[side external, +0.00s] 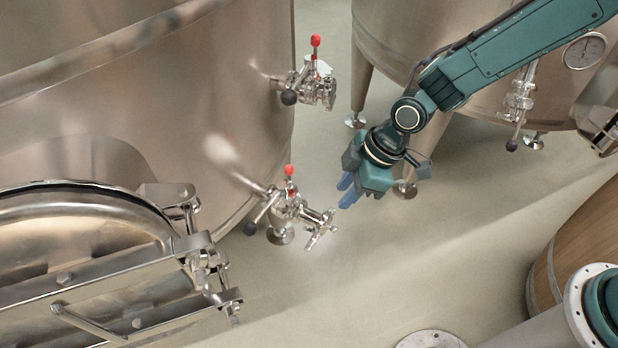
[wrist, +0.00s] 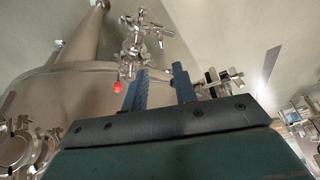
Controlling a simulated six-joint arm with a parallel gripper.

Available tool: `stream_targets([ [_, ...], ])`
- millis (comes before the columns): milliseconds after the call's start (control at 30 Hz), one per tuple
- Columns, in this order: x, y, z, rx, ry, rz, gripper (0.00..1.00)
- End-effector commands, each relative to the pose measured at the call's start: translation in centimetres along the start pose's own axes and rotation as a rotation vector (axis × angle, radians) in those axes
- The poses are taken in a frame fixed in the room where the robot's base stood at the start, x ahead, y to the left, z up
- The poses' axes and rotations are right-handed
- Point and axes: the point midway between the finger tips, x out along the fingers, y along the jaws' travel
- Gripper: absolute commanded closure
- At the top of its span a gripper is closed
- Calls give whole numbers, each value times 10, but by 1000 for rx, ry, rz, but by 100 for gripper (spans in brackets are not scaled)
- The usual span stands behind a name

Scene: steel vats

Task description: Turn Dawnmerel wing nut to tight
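No label reading Dawnmerel is legible, so I cannot tell which fitting bears that name. In the side view, the lower valve (side external: 288,205) on the big left vat has a red knob and a small clamp with a wing-like nut (side external: 318,240) at its outer end. My gripper (side external: 346,191) is just up and right of that clamp, apart from it in the picture, with its blue fingers pointing toward it. In the wrist view, my gripper (wrist: 161,82) has its fingers apart with nothing held between them. A red-knobbed valve (wrist: 131,50) shows beyond the left finger, and another metal fitting (wrist: 222,80) beyond the right finger.
A similar upper valve (side external: 312,85) juts from the left vat (side external: 200,90). A hinged hatch (side external: 90,235) fills the lower left. Another vat (side external: 385,40) with a gauge (side external: 585,51) stands behind my arm. A wooden barrel (side external: 580,250) is at right. Open floor (side external: 400,270) lies below my gripper.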

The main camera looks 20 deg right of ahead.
Motion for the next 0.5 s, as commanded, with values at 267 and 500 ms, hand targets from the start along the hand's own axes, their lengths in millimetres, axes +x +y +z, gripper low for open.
stream_targets([
  [267,10,0,0,1,-2,-1,72],
  [500,33,-1,0,1,-3,-2,72],
])
